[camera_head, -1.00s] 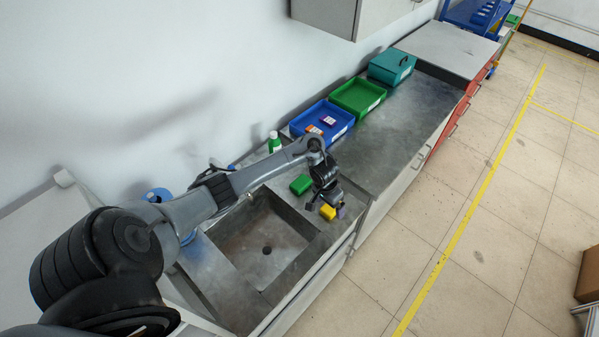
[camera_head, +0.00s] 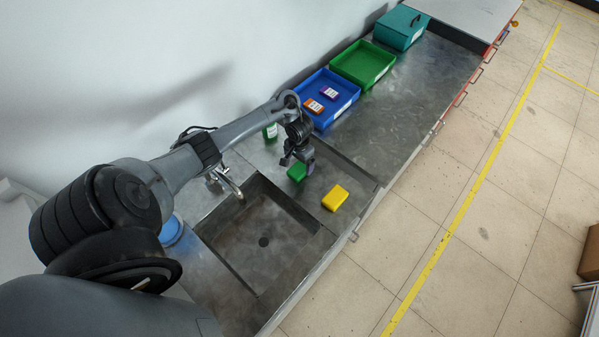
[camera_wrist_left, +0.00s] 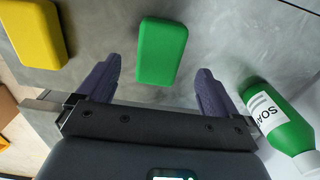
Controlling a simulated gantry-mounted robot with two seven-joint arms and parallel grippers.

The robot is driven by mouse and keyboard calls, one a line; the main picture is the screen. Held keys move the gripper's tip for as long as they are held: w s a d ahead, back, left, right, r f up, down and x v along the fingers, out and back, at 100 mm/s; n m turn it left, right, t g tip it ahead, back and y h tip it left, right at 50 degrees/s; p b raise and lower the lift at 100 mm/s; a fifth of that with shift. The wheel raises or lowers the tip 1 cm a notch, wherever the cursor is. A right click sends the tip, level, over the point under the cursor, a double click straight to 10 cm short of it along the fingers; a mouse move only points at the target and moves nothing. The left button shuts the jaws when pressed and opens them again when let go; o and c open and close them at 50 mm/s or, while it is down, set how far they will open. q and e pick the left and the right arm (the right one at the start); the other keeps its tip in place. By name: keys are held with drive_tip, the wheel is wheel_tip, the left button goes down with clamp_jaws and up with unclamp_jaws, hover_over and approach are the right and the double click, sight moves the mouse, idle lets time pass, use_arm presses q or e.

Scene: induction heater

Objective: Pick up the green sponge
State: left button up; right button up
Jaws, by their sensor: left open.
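The green sponge (camera_head: 297,172) lies on the metal counter beside the sink; in the head view my gripper partly hides it. It shows whole in the left wrist view (camera_wrist_left: 162,52), between and just ahead of the two fingertips. My left gripper (camera_head: 298,164) is open and empty, above the counter at the sponge. Its purple fingers show apart in the left wrist view (camera_wrist_left: 155,78), one on each side of the sponge's near end. I cannot tell the height gap. My right gripper is not in view.
A yellow sponge (camera_head: 335,197) lies to the right, near the counter's front. A green soap bottle (camera_wrist_left: 278,122) is close to the right finger in the wrist view. The sink (camera_head: 262,254) is nearby. A blue tray (camera_head: 343,113), a green tray (camera_head: 379,78) and a teal box (camera_head: 402,39) stand behind.

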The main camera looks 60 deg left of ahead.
sight(300, 168)
use_arm(q)
drive_tip(key=shift+w+f+b, duration=0.1)
drive_tip(key=shift+f+b, duration=0.6)
drive_tip(key=shift+f, duration=1.9)
drive_tip(key=c, duration=1)
